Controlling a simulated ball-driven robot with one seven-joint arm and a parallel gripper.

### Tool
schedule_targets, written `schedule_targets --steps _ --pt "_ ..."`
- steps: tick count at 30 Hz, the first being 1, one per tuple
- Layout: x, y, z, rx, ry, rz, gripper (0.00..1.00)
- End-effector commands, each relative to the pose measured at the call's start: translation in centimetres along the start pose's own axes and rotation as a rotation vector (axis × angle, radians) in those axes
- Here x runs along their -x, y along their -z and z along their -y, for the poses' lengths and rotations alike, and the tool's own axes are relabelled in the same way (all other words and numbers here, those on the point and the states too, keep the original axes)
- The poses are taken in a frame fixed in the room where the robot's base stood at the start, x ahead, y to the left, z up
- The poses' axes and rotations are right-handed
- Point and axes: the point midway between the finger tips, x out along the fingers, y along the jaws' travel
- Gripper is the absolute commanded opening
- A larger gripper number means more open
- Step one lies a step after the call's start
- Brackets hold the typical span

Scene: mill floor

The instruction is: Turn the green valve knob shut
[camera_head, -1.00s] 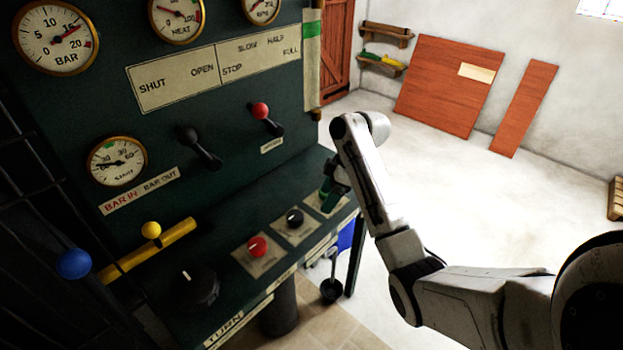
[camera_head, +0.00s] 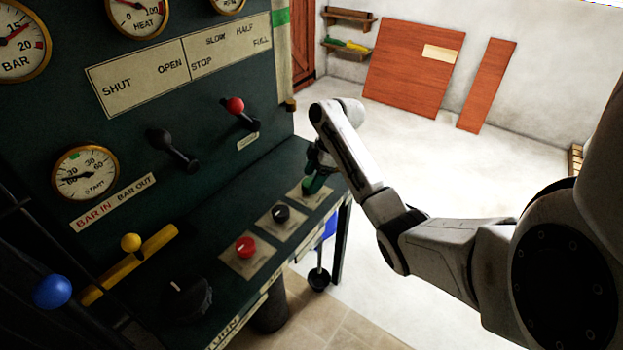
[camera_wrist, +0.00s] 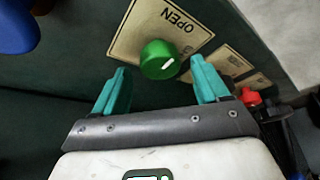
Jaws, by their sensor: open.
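The green valve knob (camera_wrist: 159,59) sits on a cream plate (camera_wrist: 128,38) marked OPEN in the wrist view. A white pointer line is on its lower right face. My gripper (camera_wrist: 160,86) is open, its teal fingers spread to either side just short of the knob. No contact with the knob shows. In the head view the green knob (camera_head: 314,184) is at the far right end of the console shelf, partly hidden by my gripper (camera_head: 319,168), which is over it.
Beside it on the shelf are a black knob (camera_head: 281,213) and a red knob (camera_head: 246,246). A large black dial (camera_head: 188,300) is nearer. Open floor (camera_head: 450,175) lies to the right.

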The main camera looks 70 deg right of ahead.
Motion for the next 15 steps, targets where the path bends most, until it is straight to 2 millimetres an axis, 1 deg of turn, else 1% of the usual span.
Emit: schedule_targets --steps 1,4,13,14,15 --pt "-0.46 -0.01 0.04 0.000 0.002 0.001 0.74" --pt "-1.03 -0.02 0.01 -0.001 0.000 0.000 0.74" --pt "-1.26 0.00 0.01 0.000 0.000 0.000 0.74" --pt "-1.26 0.00 0.01 0.000 0.000 0.000 0.73" --pt "-1.26 0.01 0.01 0.000 0.000 0.000 0.69"
